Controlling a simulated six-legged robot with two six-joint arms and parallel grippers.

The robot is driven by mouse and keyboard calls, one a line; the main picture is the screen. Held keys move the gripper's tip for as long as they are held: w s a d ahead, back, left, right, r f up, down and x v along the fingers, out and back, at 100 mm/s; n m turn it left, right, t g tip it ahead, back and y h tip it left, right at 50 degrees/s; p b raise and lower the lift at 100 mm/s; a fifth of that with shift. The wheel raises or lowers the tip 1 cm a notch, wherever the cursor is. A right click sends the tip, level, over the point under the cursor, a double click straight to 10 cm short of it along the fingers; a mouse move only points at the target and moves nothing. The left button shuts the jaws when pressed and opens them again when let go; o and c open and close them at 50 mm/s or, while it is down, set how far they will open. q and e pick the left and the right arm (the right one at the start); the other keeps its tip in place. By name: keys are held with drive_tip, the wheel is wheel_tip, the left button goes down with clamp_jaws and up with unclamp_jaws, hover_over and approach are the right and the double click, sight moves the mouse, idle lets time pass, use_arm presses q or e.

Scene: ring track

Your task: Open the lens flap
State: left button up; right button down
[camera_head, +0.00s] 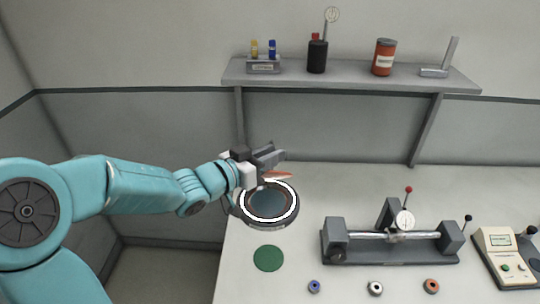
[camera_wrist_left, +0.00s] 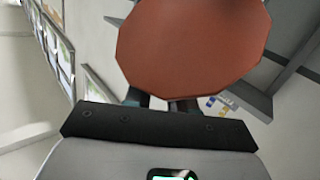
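A round magnifier lamp (camera_head: 292,216) with a bright white ring and a dark bluish lens (camera_head: 267,202) is at the bench's left end in the head view. The lens face is uncovered. An orange-red flap (camera_head: 279,175) shows as a thin sliver at the ring's far edge, seen nearly edge-on. In the left wrist view the flap (camera_wrist_left: 195,45) is a large disc close to the camera, covering the fingertips. My left gripper (camera_head: 271,156) is just above and behind the flap. Whether its fingers touch the flap, and their gap, is unclear. My right gripper is not in view.
A green disc (camera_head: 268,258) lies in front of the lamp. A measuring fixture (camera_head: 390,252), several small rings (camera_head: 375,289) and a button box (camera_head: 503,258) are to the right. A shelf (camera_head: 345,80) with small items runs behind. Bench between lamp and fixture is clear.

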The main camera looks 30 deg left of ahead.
use_arm(q)
drive_tip(key=o, duration=0.4)
drive_tip(key=shift+a+f+g, duration=0.25)
drive_tip(key=shift+f+g, duration=0.05)
drive_tip(key=shift+f, duration=0.5)
drive_tip(key=shift+w+a+f, duration=0.1)
drive_tip(key=shift+w+a, duration=0.05)
drive_tip(key=shift+w, duration=0.05)
drive_tip(key=shift+s, duration=0.1)
